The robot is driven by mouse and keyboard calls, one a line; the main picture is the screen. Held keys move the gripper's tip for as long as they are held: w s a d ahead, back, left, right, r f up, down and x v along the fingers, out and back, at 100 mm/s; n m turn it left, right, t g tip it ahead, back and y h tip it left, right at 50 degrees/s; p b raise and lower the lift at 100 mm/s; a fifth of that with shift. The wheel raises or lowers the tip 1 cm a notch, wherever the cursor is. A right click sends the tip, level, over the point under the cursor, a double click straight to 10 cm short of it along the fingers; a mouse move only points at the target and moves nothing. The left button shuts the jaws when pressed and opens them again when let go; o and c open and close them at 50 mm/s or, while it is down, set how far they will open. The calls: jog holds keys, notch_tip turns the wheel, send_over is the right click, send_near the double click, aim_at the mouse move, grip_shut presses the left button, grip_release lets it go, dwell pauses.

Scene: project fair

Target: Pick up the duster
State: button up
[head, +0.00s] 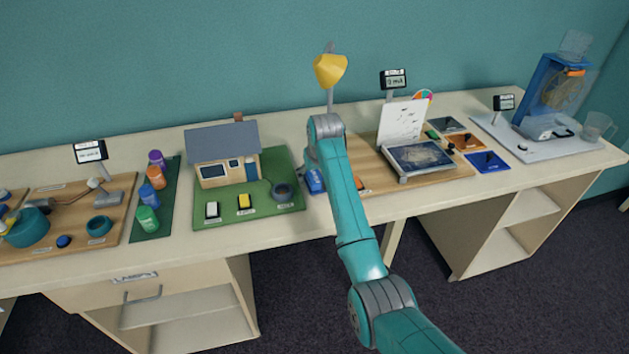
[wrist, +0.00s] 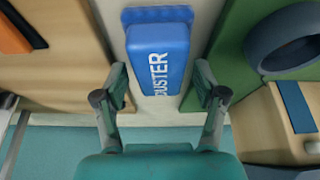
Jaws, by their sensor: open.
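The duster (wrist: 158,58) is a blue block with white lettering "DUSTER" in the wrist view. It lies on the pale bench top between two boards. In the head view the duster (head: 315,181) shows partly, with my arm covering some of it. My gripper (wrist: 160,84) is open in the wrist view, with one finger on each side of the duster's near part. I cannot tell whether the fingers touch it.
A green board (head: 265,220) with a model house (head: 223,155) and a dark ring (head: 282,192) lies left of the duster. A wooden board (head: 430,176) with a sketch panel lies right. A yellow lamp (head: 330,69) rises behind my arm. The bench's front edge (head: 345,219) is close.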

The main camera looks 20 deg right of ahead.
aim_at(313, 172)
jog(key=shift+w+f, duration=0.15)
jog(key=shift+f, duration=0.2)
jog(key=c, duration=0.9)
jog(key=shift+r, duration=0.8)
notch_tip(313, 172, up, 2)
jog(key=shift+r, duration=0.15)
jog(key=s, duration=1.2)
jog(key=s+d, duration=0.1)
jog(key=s, duration=0.5)
jog(key=shift+f, duration=0.2)
